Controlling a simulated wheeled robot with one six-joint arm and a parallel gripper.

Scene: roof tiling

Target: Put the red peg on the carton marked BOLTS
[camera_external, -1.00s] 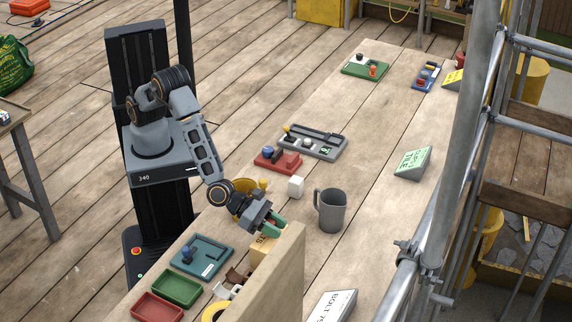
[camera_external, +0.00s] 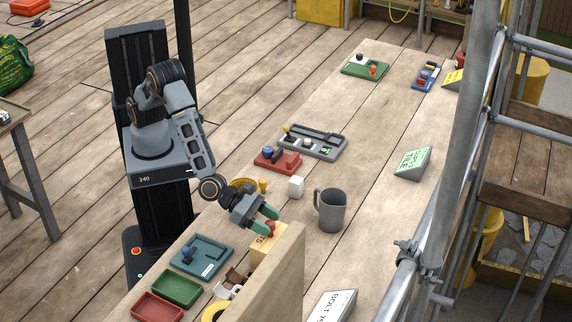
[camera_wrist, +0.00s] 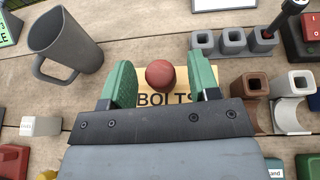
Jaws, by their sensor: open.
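The red peg (camera_wrist: 160,73) shows its round top in the wrist view, on or just over the pale carton marked BOLTS (camera_wrist: 150,99). In the external view the peg (camera_external: 271,226) is a small red spot at the carton's top, and its lower part is hard to make out. The carton (camera_external: 266,243) is partly hidden by a tall wooden board. My gripper (camera_wrist: 160,82) has its green fingers spread on both sides of the peg, with gaps showing. It also shows above the carton in the external view (camera_external: 267,220).
A grey mug (camera_external: 332,211) and a white cube (camera_external: 296,187) stand close to the carton. The wooden board (camera_external: 267,283) rises in front of it. Grey square sockets (camera_wrist: 233,42) line up at the right in the wrist view. The bench beyond the mug is mostly clear.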

